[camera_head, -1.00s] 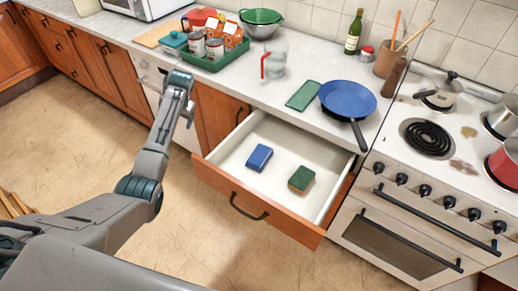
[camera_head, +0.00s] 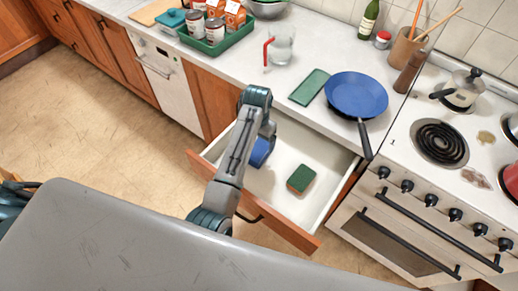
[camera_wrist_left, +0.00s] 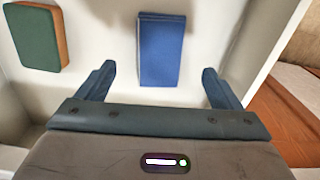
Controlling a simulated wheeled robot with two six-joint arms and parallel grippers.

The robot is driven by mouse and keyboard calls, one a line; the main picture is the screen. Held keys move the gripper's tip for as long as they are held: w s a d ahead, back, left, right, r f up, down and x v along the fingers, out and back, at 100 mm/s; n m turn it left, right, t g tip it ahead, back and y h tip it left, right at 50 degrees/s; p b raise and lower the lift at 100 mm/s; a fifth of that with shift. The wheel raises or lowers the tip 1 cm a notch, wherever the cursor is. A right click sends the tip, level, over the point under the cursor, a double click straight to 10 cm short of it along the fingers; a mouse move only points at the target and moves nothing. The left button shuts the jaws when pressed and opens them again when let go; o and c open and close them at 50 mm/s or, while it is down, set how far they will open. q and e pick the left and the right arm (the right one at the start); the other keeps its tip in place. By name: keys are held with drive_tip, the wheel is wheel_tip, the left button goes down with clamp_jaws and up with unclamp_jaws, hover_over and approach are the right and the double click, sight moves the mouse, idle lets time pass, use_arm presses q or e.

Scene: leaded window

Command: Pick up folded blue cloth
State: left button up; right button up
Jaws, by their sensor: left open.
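The folded blue cloth (camera_head: 261,153) lies in the open drawer, partly hidden behind my left arm in the head view. In the left wrist view the cloth (camera_wrist_left: 162,48) is a flat blue block lying between and just beyond the fingertips. My left gripper (camera_wrist_left: 159,70) is open and empty, with one finger to each side of the cloth's near end. In the head view my left wrist is over the drawer's left part, and the fingers are hard to make out. My right gripper is not in view.
A green and brown sponge (camera_head: 301,179) lies in the drawer (camera_head: 327,165) right of the cloth. The drawer walls surround both. The stove stands right.

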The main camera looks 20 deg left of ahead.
sight(260, 149)
use_arm(q)
drive_tip(key=shift+f, duration=0.5)
drive_tip(key=shift+w+f, duration=0.3)
drive_tip(key=shift+f, duration=0.4)
drive_tip(key=f+p, duration=0.1)
drive_tip(key=f, duration=0.1)
drive_tip(key=f+p, duration=0.1)
drive_tip(key=f, duration=0.1)
drive_tip(key=shift+w+d, duration=0.2)
drive_tip(key=shift+w+f, duration=0.1)
drive_tip(key=shift+f, duration=0.35)
drive_tip(key=c, duration=1.1)
